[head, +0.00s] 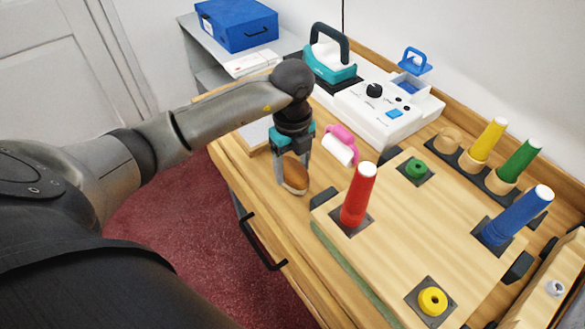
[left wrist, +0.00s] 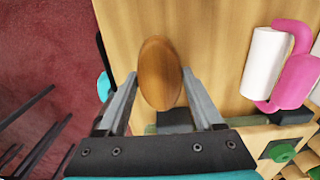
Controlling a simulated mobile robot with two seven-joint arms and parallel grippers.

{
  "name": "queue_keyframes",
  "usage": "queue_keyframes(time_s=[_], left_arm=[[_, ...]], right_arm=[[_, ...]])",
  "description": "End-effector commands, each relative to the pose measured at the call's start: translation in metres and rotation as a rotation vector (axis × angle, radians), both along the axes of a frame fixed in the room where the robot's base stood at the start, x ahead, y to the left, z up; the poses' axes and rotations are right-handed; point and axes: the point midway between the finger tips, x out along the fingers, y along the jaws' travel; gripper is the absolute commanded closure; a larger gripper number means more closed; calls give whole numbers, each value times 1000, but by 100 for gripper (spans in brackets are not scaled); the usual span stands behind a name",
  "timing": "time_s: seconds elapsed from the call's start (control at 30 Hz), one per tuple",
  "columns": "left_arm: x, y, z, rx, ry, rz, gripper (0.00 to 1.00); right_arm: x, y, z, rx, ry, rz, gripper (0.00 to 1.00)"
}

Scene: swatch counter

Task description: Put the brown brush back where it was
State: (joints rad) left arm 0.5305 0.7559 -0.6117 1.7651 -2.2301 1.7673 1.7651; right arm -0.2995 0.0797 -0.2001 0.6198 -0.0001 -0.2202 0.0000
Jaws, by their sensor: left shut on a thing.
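The brown brush (head: 295,174), with an oval wooden back, is between the fingers of my left gripper (head: 293,187), near the counter's front edge. In the left wrist view the brush (left wrist: 159,73) shows its smooth back, with a finger on either side at its lower end. My left gripper is shut on it and points down. I cannot tell whether the brush touches the counter. Its bristles are hidden. My right gripper is not in view.
A pink-handled roller (head: 341,149) lies just right of the brush. Bare wood (head: 262,205) lies along the front edge.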

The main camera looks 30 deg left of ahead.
Motion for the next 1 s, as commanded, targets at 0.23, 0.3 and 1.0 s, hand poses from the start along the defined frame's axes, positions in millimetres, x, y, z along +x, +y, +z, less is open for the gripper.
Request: queue_keyframes(time_s=[0.23,0.3,1.0], left_arm=[[0,0,-4,-1,-3,-1,84],[0,0,-5,-1,-2,-1,84],[0,0,-2,-1,-2,-1,2]], right_arm=[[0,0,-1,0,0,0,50],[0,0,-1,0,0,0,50],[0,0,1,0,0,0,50]])
